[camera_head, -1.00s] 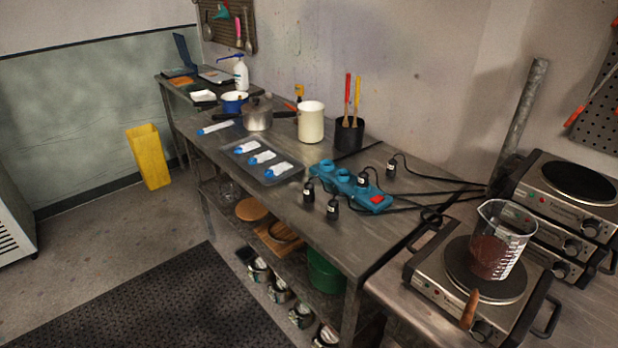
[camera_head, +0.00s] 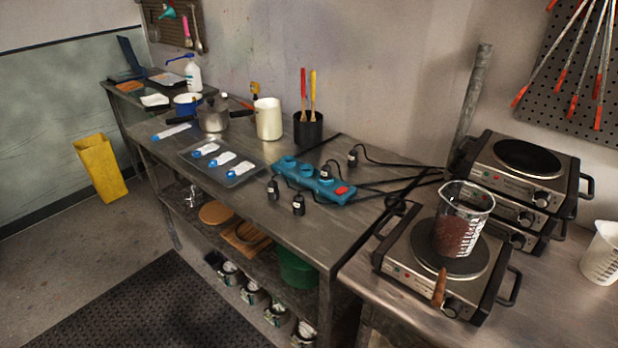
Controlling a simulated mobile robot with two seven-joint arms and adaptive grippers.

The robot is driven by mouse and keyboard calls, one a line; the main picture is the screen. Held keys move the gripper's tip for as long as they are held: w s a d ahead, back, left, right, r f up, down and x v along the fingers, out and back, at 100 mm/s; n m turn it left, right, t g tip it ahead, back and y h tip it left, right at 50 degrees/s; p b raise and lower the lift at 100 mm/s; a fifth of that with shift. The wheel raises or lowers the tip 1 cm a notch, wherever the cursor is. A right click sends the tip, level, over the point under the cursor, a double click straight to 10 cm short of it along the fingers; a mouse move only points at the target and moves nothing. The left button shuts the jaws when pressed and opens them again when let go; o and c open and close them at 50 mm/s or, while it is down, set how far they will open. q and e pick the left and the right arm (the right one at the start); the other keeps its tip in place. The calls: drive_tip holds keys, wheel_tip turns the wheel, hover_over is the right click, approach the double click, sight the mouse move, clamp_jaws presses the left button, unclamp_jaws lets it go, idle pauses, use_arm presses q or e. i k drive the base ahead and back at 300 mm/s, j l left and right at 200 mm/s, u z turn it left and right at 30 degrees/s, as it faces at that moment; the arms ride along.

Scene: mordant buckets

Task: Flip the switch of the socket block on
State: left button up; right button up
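The blue socket block (camera_head: 302,180) lies on the metal workbench, right of the tray. Its red switch (camera_head: 342,190) is at the block's right end; I cannot tell from here whether it is on or off. One black plug (camera_head: 326,172) sits at the block beside the switch end. Other black plugs (camera_head: 273,188) and (camera_head: 298,204) stand on the bench in front of it, and another plug (camera_head: 352,158) is behind it. Neither of my grippers is in view.
A hot plate (camera_head: 440,262) with a glass beaker (camera_head: 461,222) of dark red liquid stands right of the workbench (camera_head: 300,232). Black cables run from the block towards stacked hot plates (camera_head: 525,172). A tray (camera_head: 222,178), white pot (camera_head: 268,118) and black utensil holder (camera_head: 308,130) stand nearby.

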sight(341, 191)
drive_tip(key=i+j+z, duration=0.3)
drive_tip(key=j, duration=0.3)
drive_tip(key=i+j+z, duration=0.15)
drive_tip(key=i+j, duration=0.15)
drive_tip(key=i+j+z, duration=0.15)
drive_tip(key=j, duration=0.25)
